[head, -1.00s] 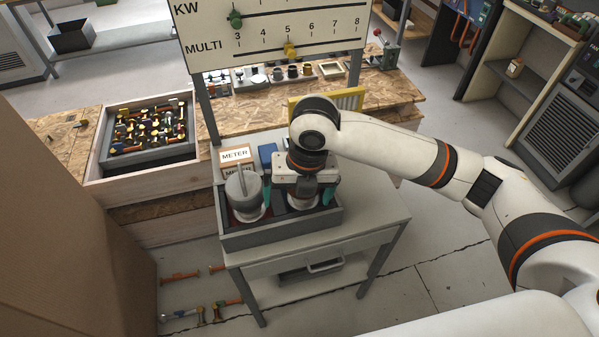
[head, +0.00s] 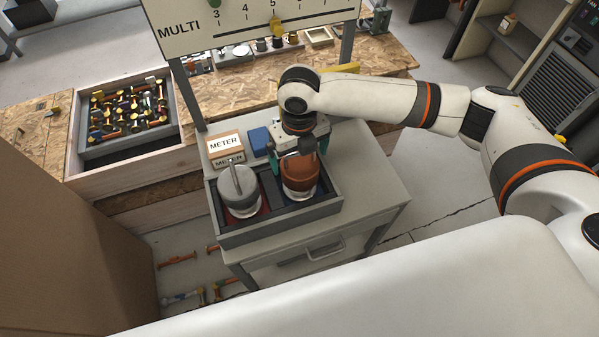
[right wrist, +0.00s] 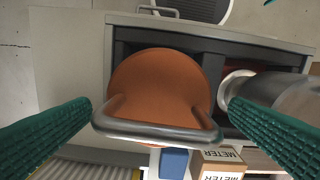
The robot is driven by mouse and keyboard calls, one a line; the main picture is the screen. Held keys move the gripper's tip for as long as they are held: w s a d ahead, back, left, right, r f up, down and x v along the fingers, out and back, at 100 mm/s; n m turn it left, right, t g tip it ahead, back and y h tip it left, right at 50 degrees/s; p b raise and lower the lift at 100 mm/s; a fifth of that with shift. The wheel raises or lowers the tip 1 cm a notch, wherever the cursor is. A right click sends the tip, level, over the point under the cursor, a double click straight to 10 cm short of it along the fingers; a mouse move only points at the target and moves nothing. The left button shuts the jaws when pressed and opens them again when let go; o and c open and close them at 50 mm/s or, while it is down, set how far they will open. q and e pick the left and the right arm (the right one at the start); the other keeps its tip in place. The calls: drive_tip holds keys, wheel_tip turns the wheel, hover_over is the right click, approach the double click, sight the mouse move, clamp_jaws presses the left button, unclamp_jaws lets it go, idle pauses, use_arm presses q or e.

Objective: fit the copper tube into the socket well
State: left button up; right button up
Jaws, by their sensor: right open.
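The copper tube (head: 300,178) is a squat, orange-brown piece with a pale base, upright in the right part of a dark grey tray (head: 275,229). Its copper top (right wrist: 160,80) and a grey metal bar handle (right wrist: 155,130) show in the right wrist view. My right gripper (head: 298,152) is above the tube, its teal fingers apart on either side of the handle. No contact is visible. A grey tube (head: 239,187) with a handle stands in the tray's left part. I cannot make out a socket well. My left gripper is not in view.
The tray sits on a grey cart (head: 370,185). A box marked METER (head: 226,148) and a blue block (head: 260,141) stand behind it. A crate of small parts (head: 128,115) is at left, a brown panel (head: 60,220) at near left.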

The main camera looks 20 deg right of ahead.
sight(300, 163)
drive_tip(key=f, duration=0.1)
drive_tip(key=f+p, duration=0.1)
drive_tip(key=f, duration=0.1)
drive_tip(key=shift+s+f, duration=0.2)
drive_tip(key=shift+f, duration=0.35)
drive_tip(key=shift+c, duration=0.8)
drive_tip(key=c, duration=1.8)
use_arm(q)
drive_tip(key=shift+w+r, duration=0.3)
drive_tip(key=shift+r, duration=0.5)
use_arm(e)
drive_tip(key=shift+w+r, duration=0.2)
